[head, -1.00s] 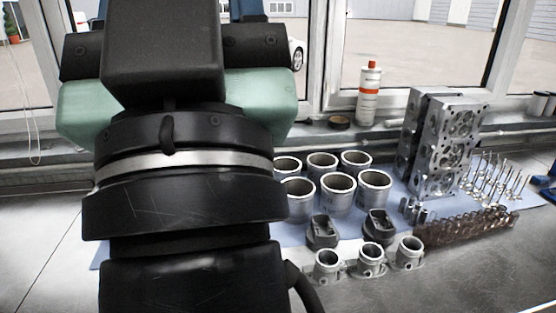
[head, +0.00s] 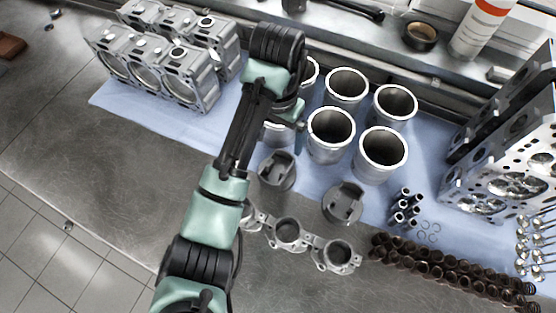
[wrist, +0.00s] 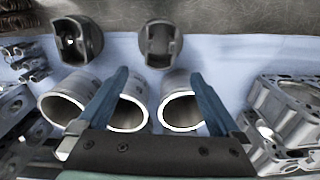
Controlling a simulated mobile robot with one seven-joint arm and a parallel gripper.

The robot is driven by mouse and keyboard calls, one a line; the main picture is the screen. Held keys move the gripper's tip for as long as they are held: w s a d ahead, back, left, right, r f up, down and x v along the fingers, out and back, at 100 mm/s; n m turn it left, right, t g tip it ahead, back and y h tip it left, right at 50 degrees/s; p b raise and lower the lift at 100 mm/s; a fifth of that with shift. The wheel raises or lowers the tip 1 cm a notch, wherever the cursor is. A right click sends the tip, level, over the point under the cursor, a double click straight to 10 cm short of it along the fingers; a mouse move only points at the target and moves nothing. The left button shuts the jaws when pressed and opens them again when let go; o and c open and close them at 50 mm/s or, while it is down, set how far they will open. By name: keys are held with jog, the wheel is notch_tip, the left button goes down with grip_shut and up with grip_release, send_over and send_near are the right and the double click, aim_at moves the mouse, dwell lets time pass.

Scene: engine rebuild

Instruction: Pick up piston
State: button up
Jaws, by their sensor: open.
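Two dark grey pistons stand on the blue mat (head: 130,108). The left piston (head: 277,170) is nearest my arm, and the right piston (head: 343,203) is in front of the cylinder liners. In the wrist view, one piston (wrist: 158,44) lies straight ahead of and between the fingertips, and the other piston (wrist: 77,42) is to the left. My gripper (wrist: 160,76) is open and empty, its two blue fingers apart above the liners. In the head view, my gripper (head: 298,125) is partly hidden by the wrist, just behind the left piston.
Several metal liners (head: 331,130) stand close behind the pistons. Ring-shaped metal parts (head: 288,233) lie in front. An engine block (head: 170,70) stands at left, cylinder heads (head: 510,160) at right, and dark springs (head: 440,270) at front right. The bench front left is bare.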

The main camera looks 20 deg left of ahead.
jog(key=b, duration=0.5)
send_near(277, 172)
jog(key=shift+f+p, duration=0.25)
jog(key=shift+p, duration=0.45)
jog(key=shift+f+p, duration=0.65)
jog(key=shift+f, duration=2.45)
jog(key=shift+w+r, duration=0.1)
grip_shut()
